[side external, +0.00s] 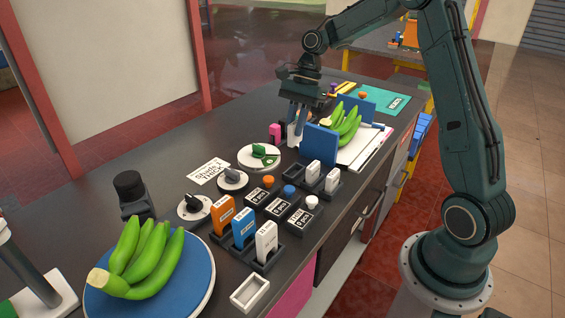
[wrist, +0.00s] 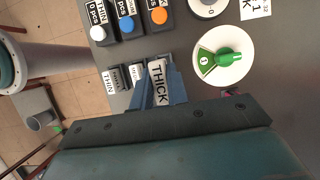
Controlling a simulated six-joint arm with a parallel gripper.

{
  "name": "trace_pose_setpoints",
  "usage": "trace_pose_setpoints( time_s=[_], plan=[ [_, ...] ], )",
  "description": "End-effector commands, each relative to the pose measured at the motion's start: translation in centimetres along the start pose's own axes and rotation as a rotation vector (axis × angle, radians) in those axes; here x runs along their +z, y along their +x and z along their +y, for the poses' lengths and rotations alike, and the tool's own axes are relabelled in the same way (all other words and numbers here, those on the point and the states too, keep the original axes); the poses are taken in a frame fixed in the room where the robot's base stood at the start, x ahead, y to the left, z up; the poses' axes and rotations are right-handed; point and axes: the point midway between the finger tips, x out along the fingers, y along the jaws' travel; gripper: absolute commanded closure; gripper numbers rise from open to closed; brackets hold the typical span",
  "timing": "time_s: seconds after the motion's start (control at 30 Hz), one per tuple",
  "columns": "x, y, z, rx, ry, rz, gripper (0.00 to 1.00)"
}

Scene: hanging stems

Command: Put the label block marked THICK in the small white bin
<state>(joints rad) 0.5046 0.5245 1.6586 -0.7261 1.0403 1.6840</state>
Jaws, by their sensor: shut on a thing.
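The block marked THICK (wrist: 159,84) is white with black lettering and sits between my fingers in the wrist view. My gripper (wrist: 162,88) is shut on it. In the side view my gripper (side external: 296,128) points down behind a blue upright panel (side external: 320,146), with a white block (side external: 292,137) at its fingertips. How high the block is above the table is hard to tell. The small white bin (side external: 250,292) is an open tray at the table's near edge, far from my gripper. It is not in the wrist view.
White label blocks (side external: 313,172) stand in dark holders, and one marked THIN (wrist: 109,80) shows in the wrist view. Button boxes (side external: 262,194), a round dial (side external: 258,157), coloured blocks (side external: 244,222) and a banana plate (side external: 192,285) lie between my gripper and the bin's side.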

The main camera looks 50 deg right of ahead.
Motion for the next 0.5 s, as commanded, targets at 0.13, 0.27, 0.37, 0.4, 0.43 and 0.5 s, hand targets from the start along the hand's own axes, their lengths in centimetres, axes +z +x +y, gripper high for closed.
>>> trace_pose_setpoints(
  time_s=[0.13, 0.27, 0.37, 0.4, 0.43, 0.5],
  plan=[
    [0.6, -1.6, -0.1, -0.004, -0.001, 0.003, 1.00],
    [1.1, -2.7, -0.1, -0.003, -0.001, 0.001, 1.00],
    [1.5, -3.8, -0.1, -0.003, 0.000, 0.002, 1.00],
    [1.6, -4.2, -0.1, -0.004, -0.001, 0.003, 1.00],
    [2.1, -4.1, 0.0, -0.001, -0.003, 0.003, 1.00],
    [3.3, -3.6, -0.2, 0.002, -0.003, 0.001, 1.00]
  ],
)
